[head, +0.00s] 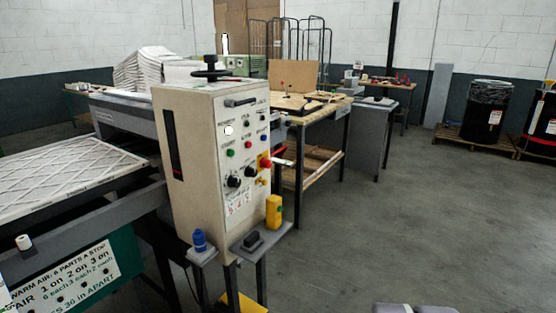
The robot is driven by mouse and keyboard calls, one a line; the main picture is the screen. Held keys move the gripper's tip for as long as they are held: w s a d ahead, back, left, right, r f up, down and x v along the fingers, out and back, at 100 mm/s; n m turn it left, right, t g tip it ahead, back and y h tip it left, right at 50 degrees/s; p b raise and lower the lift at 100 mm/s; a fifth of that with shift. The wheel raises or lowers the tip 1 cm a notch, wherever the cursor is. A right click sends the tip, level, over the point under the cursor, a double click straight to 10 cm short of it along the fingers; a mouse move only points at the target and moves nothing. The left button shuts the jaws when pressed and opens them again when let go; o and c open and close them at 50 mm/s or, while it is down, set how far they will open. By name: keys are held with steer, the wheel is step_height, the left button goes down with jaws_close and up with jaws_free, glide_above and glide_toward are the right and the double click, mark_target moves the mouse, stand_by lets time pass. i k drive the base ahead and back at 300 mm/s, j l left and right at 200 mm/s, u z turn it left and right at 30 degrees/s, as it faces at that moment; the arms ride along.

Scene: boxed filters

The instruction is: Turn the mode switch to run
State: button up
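The beige control cabinet (195,150) stands left of centre, its panel facing right. Two black rotary knobs sit low on the panel, a larger one (233,182) and another (249,171) to its upper right. Either may be the mode switch; the labels are too small to read, so I cannot tell which it is or where its pointer stands. A red knob on a yellow plate (265,161) is near the panel's right edge, with green, red, white and black buttons around and above. My gripper is not in view; only rounded grey parts, probably mine, show at the bottom edge.
A yellow block (274,211) and a blue object (199,240) stand on small ledges below the panel. A conveyor with a pleated filter (70,170) is at left. A wooden workbench (310,112) stands behind. The floor (400,220) to the right is clear.

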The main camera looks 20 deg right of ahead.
mark_target(249, 171)
steer(key=i+l+u, duration=0.1)
steer(key=i+l, duration=0.2)
steer(key=i, duration=0.15)
steer(key=i+l+u, duration=0.1)
steer(key=i+l, duration=0.2)
steer(key=i, duration=0.1)
